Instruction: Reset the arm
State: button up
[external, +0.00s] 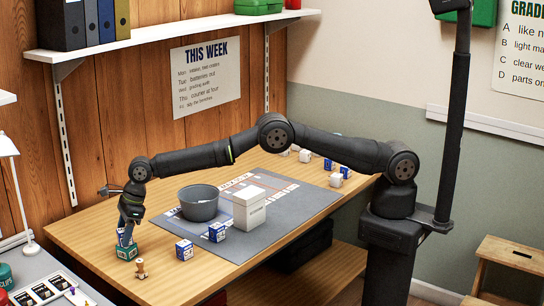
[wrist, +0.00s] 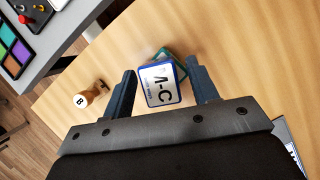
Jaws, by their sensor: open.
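My gripper (external: 128,222) points down at the near left part of the wooden table, and my arm reaches out to the left. In the wrist view my gripper (wrist: 160,88) is open, its two dark fingers on either side of a white block with blue edges and black letters (wrist: 158,84). There is a gap between each finger and the block. A green block (external: 126,252) lies beneath the white-and-blue block; its edge also shows in the wrist view (wrist: 181,61).
A small wooden peg figure (external: 141,268) stands close to the right of the green block. Two blue-and-white blocks (external: 184,249) (external: 217,232), a grey bowl (external: 199,204) and a white box (external: 249,208) stand nearby on or beside a grey mat (external: 290,213). A grey side table (external: 95,293) is at the left.

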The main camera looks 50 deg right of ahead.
notch_tip(320, 180, up, 4)
jog(key=shift+r, duration=0.25)
jog(key=w+d+r, duration=0.4)
jog(key=d+r, duration=0.3)
jog(key=d, duration=0.4)
jog(key=s+d+f+n+g, duration=0.1)
jog(key=s+d+f+n, duration=0.1)
jog(key=s, duration=0.8)
jog(key=s+d+f+n, duration=0.1)
jog(key=s+f, duration=0.2)
jog(key=s, duration=0.8)
jog(key=shift+y, duration=0.3)
jog(key=shift+s+a+f, duration=0.25)
jog(key=shift+a+f, duration=0.15)
jog(key=shift+a, duration=0.2)
jog(key=shift+s+a+f, duration=0.2)
jog(key=shift+a+f, duration=0.2)
jog(key=shift+a, duration=0.2)
jog(key=shift+s+a+f, duration=0.25)
jog(key=shift+a+f, duration=0.15)
jog(key=shift+a, duration=0.2)
